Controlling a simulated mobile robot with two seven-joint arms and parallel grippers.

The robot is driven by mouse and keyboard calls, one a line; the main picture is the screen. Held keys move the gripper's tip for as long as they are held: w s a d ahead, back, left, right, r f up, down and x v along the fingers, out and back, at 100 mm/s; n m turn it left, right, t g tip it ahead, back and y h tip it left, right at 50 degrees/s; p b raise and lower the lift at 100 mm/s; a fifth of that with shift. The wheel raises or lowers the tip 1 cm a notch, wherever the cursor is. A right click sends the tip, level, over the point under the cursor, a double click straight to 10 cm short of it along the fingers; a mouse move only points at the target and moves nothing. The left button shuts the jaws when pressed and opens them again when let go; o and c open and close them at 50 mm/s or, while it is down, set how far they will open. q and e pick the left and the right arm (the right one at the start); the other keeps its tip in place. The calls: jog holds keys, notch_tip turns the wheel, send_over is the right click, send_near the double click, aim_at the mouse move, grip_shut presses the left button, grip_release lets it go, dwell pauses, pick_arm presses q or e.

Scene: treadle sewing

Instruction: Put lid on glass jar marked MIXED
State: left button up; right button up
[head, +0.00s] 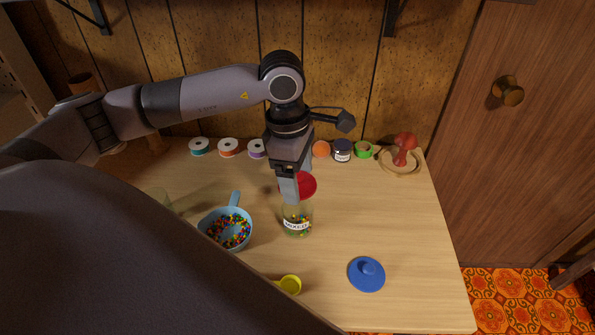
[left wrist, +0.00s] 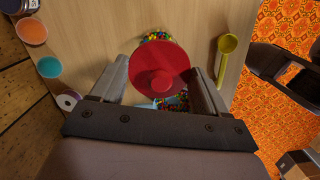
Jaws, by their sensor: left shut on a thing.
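The glass jar marked MIXED (head: 297,226) stands upright on the table with colored beads in it. My left gripper (head: 289,190) is above the jar, pointing down, and shut on a red lid (head: 309,185) with a round knob. In the left wrist view the red lid (left wrist: 160,66) sits between the two fingers, with beads showing beyond its edge. The lid is over or just behind the jar's mouth; the fingers hide part of it, and I cannot tell whether it touches the rim. A blue lid (head: 367,273) lies apart on the table.
A blue handled pan of beads (head: 229,229) stands left of the jar. A yellow scoop (head: 290,285) lies in front. Spools (head: 228,147), a dark jar (head: 342,150) and a red-topped object (head: 404,147) line the back. The table (head: 420,230) is clear to the right.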

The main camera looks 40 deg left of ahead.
pick_arm(q)
notch_tip(320, 180, down, 6)
jog(key=b, duration=0.4)
jog(key=shift+r, duration=0.1)
jog(key=shift+b, duration=0.35)
dwell(1.4)
jog(key=shift+f+b, duration=0.2)
jog(key=shift+b, duration=0.3)
dwell(0.9)
dwell(0.3)
jog(key=o, duration=1)
jog(key=shift+r, duration=0.15)
